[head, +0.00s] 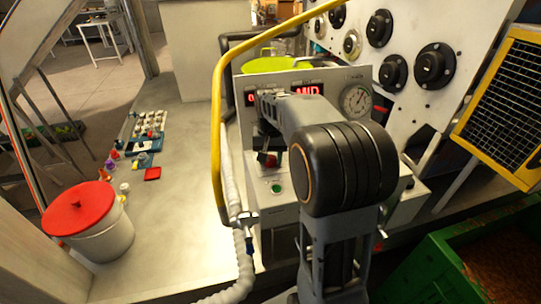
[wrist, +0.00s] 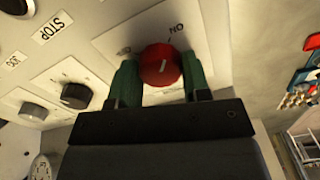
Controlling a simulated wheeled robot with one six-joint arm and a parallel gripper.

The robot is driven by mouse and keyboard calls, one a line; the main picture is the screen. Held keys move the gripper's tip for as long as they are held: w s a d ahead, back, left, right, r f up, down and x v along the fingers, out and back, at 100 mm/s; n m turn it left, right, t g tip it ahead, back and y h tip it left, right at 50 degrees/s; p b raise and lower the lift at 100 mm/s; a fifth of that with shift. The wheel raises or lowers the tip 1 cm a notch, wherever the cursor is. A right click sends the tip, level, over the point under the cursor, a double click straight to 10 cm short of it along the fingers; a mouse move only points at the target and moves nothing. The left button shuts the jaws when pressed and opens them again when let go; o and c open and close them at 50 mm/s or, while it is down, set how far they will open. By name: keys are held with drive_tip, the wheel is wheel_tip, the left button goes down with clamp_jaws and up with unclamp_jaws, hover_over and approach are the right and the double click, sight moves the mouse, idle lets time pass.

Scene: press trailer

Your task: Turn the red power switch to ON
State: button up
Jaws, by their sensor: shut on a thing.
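The red power switch (wrist: 160,65) is a round red knob on a pale plate (wrist: 112,42) in the wrist view. A short white line on its face slants up and to the right, roughly toward the ON label (wrist: 176,28).
In the wrist view, a STOP label (wrist: 52,27), a black knob (wrist: 76,95) and a grey knob (wrist: 33,111) lie left of the switch. In the head view, a yellow bent pipe (head: 217,130) rises beside the panel, and a gauge (head: 356,100) sits at its right.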

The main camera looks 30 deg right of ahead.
sight(271, 158)
drive_tip(key=shift+m, duration=0.7)
drive_tip(key=o, duration=0.9)
wheel_tip(271, 158, up, 14)
drive_tip(key=shift+f+p, duration=0.1)
drive_tip(key=shift+p, duration=0.25)
drive_tip(key=shift+d, duration=0.1)
idle(0.5)
